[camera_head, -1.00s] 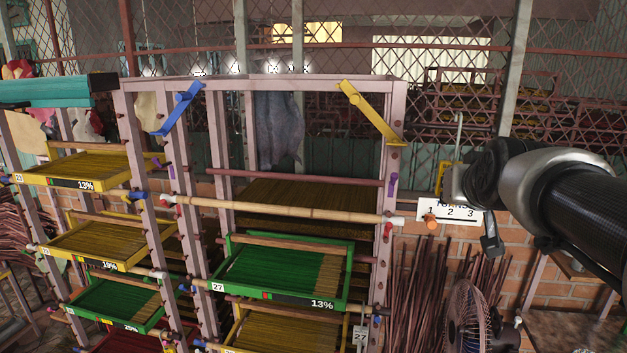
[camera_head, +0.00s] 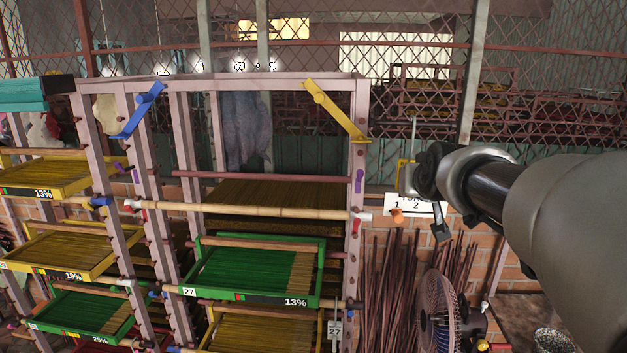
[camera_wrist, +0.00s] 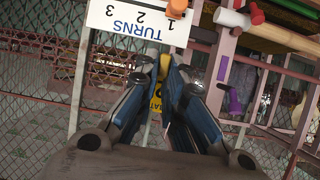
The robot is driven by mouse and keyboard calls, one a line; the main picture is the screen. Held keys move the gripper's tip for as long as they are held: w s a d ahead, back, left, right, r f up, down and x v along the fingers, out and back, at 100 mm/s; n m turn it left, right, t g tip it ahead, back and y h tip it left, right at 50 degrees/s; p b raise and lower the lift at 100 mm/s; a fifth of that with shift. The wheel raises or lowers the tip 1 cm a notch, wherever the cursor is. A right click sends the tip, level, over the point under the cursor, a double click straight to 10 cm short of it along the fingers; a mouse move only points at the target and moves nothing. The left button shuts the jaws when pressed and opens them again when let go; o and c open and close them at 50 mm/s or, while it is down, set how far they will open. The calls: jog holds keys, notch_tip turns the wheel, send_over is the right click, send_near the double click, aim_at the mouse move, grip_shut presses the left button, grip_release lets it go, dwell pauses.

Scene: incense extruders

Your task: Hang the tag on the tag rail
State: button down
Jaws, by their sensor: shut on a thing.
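My gripper (camera_wrist: 164,72) is shut on a small yellow piece (camera_wrist: 164,64), seen between its fingertips in the wrist view. In the head view my gripper (camera_head: 407,180) is at the upper edge of a white "TURNS 1 2 3" board (camera_head: 412,206), and a yellow part (camera_head: 402,170) shows beside it. The board, with an orange peg (camera_wrist: 176,8), also shows in the wrist view (camera_wrist: 135,25). I cannot tell which bar is the tag rail, nor whether the yellow piece belongs to a tag.
The pink rack (camera_head: 362,130) holds a green tray (camera_head: 260,270) and several yellow trays. A bamboo rod (camera_head: 240,210) crosses its front. A fan (camera_head: 440,310) and upright sticks (camera_head: 385,270) stand below my gripper. A wire fence (camera_head: 420,90) and brick wall lie behind.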

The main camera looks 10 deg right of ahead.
jog(key=shift+f, duration=0.15)
jog(key=c, duration=1.6)
grip_release()
jog(key=o, duration=0.3)
jog(key=s+a+b, duration=0.2)
jog(key=s+b, duration=0.2)
jog(key=s, duration=0.4)
jog(key=shift+s+a, duration=0.2)
jog(key=shift+s, duration=0.15)
